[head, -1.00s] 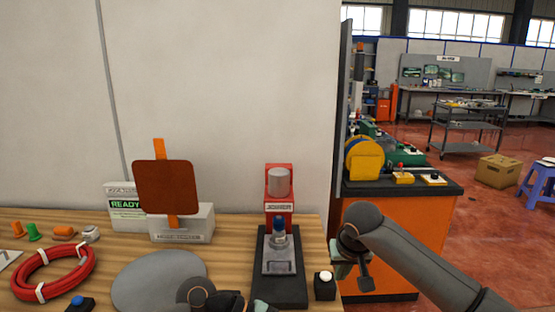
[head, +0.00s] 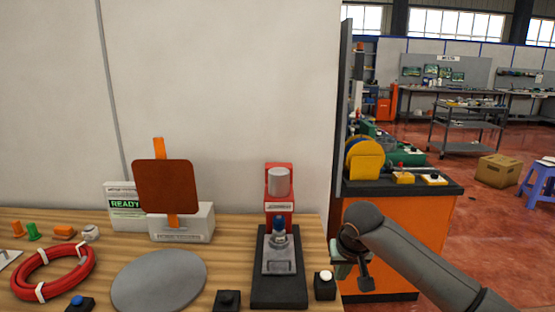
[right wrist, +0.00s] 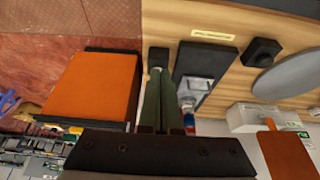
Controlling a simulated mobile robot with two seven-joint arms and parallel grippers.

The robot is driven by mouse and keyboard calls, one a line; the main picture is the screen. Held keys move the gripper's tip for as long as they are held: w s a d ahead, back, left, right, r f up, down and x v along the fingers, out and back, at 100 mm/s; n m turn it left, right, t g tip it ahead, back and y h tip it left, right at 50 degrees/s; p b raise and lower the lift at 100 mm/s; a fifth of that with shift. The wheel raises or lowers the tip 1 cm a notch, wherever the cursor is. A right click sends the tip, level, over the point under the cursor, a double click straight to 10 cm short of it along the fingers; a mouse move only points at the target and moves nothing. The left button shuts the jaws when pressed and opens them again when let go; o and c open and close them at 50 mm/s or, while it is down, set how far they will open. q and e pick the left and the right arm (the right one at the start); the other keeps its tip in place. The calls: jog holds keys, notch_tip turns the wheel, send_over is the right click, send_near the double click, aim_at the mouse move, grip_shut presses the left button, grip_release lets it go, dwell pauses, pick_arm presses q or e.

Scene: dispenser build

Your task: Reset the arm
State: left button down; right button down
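My right arm comes in from the lower right of the head view. Its gripper (head: 342,268) hangs just off the right edge of the table, beside the small black box with a white button (head: 325,284). In the right wrist view the two green fingers (right wrist: 162,98) lie side by side and look shut, with nothing seen between them. My left arm and gripper are out of view.
The wooden table (head: 232,268) also holds a grey disc (head: 160,280), a black button box (head: 227,300), a red cable coil (head: 53,271), a READY sign (head: 126,208) and a brown square panel (head: 165,187). An orange cabinet (head: 405,235) stands right of the table.

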jog(key=s+a+f+n+y, duration=0.1)
jog(key=s+a+f+y, duration=0.1)
jog(key=s+a+f, duration=0.3)
jog(key=s+a+f+t+y, duration=0.1)
jog(key=s+f, duration=0.1)
jog(key=f, duration=0.6)
jog(key=s+a+f+n+y, duration=0.1)
jog(key=s+a+f+y, duration=0.1)
jog(key=s+a+f, duration=0.3)
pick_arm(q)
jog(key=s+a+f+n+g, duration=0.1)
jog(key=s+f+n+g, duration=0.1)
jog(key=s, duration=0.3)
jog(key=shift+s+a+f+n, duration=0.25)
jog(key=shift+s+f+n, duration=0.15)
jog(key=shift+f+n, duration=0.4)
pick_arm(e)
jog(key=s+d+f+t+h, duration=0.1)
jog(key=s+d+f, duration=0.4)
jog(key=s, duration=0.5)
jog(key=s+d+f+t+h, duration=0.1)
jog(key=s+d+f, duration=0.3)
jog(key=s+d, duration=0.4)
jog(key=shift+s+d+f+t+h, duration=0.2)
jog(key=shift+s+f+t+h, duration=0.15)
jog(key=shift+s+t, duration=0.65)
